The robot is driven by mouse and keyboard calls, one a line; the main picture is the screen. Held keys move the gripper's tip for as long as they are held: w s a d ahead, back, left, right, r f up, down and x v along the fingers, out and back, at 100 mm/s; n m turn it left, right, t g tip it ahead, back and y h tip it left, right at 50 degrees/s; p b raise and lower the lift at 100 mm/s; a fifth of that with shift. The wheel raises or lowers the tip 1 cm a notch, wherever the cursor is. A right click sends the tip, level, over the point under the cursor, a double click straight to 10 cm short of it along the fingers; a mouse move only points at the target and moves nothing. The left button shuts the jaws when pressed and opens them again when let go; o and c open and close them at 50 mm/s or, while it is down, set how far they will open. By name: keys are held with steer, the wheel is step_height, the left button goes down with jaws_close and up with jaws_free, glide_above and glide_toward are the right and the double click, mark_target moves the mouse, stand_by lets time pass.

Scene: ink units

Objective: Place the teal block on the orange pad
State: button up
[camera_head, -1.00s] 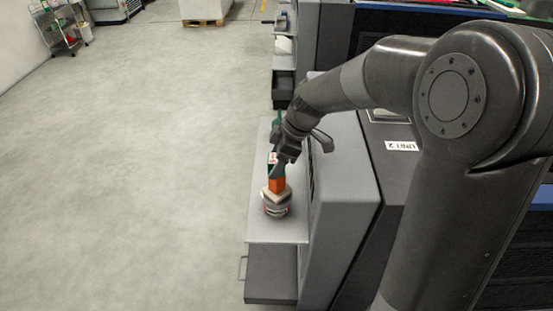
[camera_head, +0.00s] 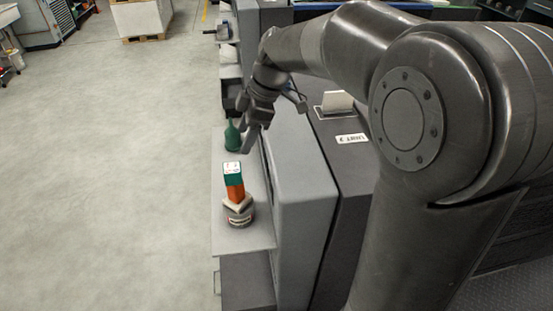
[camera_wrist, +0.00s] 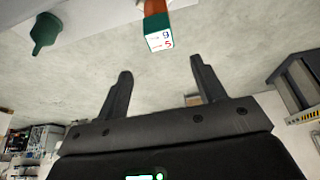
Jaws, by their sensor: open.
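The teal block (camera_head: 232,180), with a printed white top, sits on an orange piece (camera_head: 235,193) at the top of a small stack on the grey shelf. Block and orange piece look roughly aligned. I cannot tell if this orange piece is the pad; no other orange pad shows. My gripper (camera_head: 246,138) is above and beyond the stack, apart from the block. In the wrist view, the open, empty fingers (camera_wrist: 160,68) are spread, with the teal block (camera_wrist: 159,32) ahead of them and the orange piece (camera_wrist: 155,7) cut by the top edge.
Below the orange piece are pale slabs (camera_head: 238,207) on a round tin. A dark green bottle (camera_head: 232,136) stands behind the stack, close to my gripper. The grey machine housing (camera_head: 300,185) borders the shelf (camera_head: 245,236) on the right. Open floor (camera_head: 120,170) lies left.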

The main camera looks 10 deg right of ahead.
steer(key=s+d+m+t+h, duration=0.2)
steer(key=s+d+m, duration=0.4)
steer(key=s+m, duration=0.3)
steer(key=s+d+r+m+t+h, duration=0.1)
steer(key=s+d+m+t+h, duration=0.1)
steer(key=s+d+m, duration=0.4)
steer(key=s+m+t, duration=0.1)
steer(key=s+m, duration=0.2)
steer(key=s, duration=0.3)
steer(key=shift+d+t, duration=0.2)
steer(key=shift+t, duration=0.1)
